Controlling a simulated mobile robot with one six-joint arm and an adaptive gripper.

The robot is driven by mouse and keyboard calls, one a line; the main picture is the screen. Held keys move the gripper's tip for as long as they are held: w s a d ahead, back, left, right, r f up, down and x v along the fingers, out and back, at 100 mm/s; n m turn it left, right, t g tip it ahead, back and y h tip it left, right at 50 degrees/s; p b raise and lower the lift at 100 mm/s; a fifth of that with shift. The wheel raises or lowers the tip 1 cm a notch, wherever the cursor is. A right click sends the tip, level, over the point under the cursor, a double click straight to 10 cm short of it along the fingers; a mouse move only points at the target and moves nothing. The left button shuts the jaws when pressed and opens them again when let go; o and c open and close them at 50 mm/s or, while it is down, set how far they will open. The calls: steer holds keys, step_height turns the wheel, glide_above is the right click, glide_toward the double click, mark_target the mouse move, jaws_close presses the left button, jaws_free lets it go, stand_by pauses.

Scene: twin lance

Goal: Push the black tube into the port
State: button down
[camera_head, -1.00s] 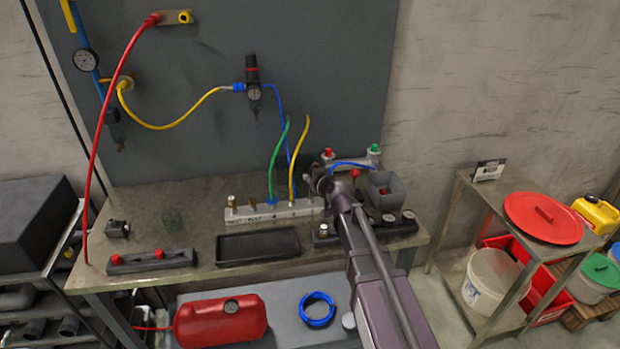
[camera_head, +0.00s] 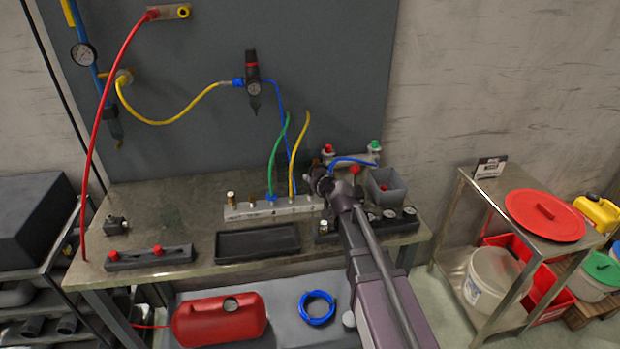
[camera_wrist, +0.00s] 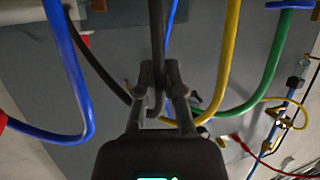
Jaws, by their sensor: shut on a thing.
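My gripper (camera_wrist: 159,75) is shut on the black tube (camera_wrist: 157,35), which runs upward between its fingers in the wrist view. A dark length of tube also curves in from the upper left towards the fingers. In the head view my gripper (camera_head: 318,178) is at the right end of the pale port block (camera_head: 262,213), partly hidden by my arm. The block has brass fittings at its left, and a green tube (camera_head: 273,165) and a yellow tube (camera_head: 294,165) standing at it. I cannot make out the black tube's end or its port.
A black tray (camera_head: 258,256) lies in front of the block. A dark fixture (camera_head: 402,224) and a grey bin (camera_head: 390,198) are at the right. A blue tube (camera_wrist: 70,85) loops close to my gripper's left in the wrist view.

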steer(key=c, duration=0.7)
jaws_free()
steer(key=shift+f, duration=0.1)
steer(key=shift+r, duration=0.2)
step_height(320, 180, up, 9)
steer(key=p, duration=0.9)
steer(key=shift+f, duration=0.2)
